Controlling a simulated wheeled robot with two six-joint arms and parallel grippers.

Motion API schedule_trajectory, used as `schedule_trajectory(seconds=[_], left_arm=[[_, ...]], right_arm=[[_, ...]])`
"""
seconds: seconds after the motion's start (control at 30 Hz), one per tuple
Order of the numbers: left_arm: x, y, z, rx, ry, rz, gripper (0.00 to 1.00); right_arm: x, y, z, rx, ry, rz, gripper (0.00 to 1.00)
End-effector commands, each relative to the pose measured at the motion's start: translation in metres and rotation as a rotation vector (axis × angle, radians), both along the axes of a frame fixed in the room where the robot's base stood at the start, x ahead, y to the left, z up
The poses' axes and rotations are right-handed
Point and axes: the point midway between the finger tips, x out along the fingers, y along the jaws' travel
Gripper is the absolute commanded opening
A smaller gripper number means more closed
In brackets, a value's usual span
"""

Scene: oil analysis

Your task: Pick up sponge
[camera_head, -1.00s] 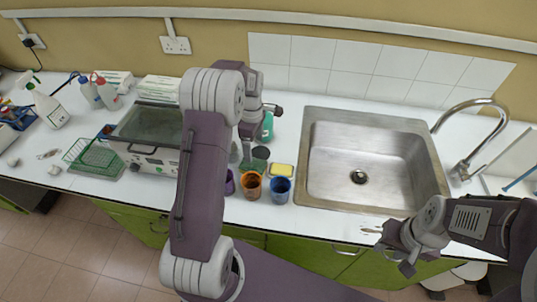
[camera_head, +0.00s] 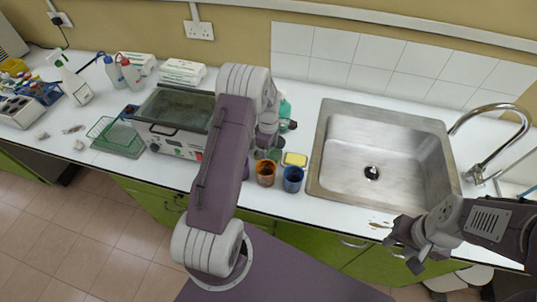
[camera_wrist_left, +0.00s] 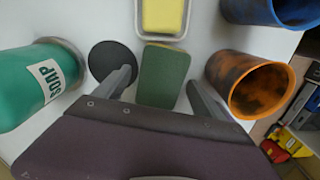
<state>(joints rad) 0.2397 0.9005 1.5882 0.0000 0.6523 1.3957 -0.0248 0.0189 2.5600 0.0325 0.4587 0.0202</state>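A green-topped sponge (camera_wrist_left: 163,78) with a thin yellowish edge lies flat on the white counter in the left wrist view. My left gripper (camera_wrist_left: 161,84) is open and empty, with one finger on each side of the sponge's near part; I cannot tell whether they touch it. In the head view my left gripper (camera_head: 268,145) is over the counter left of the sink, and the arm and hand mostly hide the sponge. A yellow block (camera_wrist_left: 163,14) sits in a pale dish just beyond it. My right gripper (camera_head: 403,254) is open and empty near the counter's front edge.
An orange cup (camera_wrist_left: 250,87) and a blue cup (camera_wrist_left: 273,10) stand right of the sponge. A black disc (camera_wrist_left: 112,62) and a green soap bottle (camera_wrist_left: 38,85) are left of it. The sink (camera_head: 325,185) lies to the right, and a water bath (camera_head: 172,145) to the left.

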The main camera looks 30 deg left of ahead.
Motion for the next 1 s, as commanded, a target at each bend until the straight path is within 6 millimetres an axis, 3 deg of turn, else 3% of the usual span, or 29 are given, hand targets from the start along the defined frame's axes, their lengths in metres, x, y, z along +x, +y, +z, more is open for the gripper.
schedule_trajectory(seconds=[0.03,0.2,0.47,0.8,1.0], left_arm=[[0.000,0.000,0.000,0.000,0.000,0.000,0.62],[0.000,0.000,0.000,0.000,0.000,0.000,0.21],[0.001,0.000,0.006,0.000,-0.002,0.000,0.21],[0.001,0.000,0.081,0.001,-0.004,0.000,0.21],[0.000,0.000,0.100,0.000,0.000,0.000,0.21]], right_arm=[[0.000,0.000,0.000,0.000,0.000,0.000,0.36],[0.000,0.000,0.000,0.000,0.000,0.000,0.36],[0.000,0.000,-0.001,0.000,0.000,0.000,0.36],[0.000,0.000,-0.010,0.000,0.000,0.000,0.36],[0.000,0.000,-0.010,0.000,0.000,0.000,0.36]])
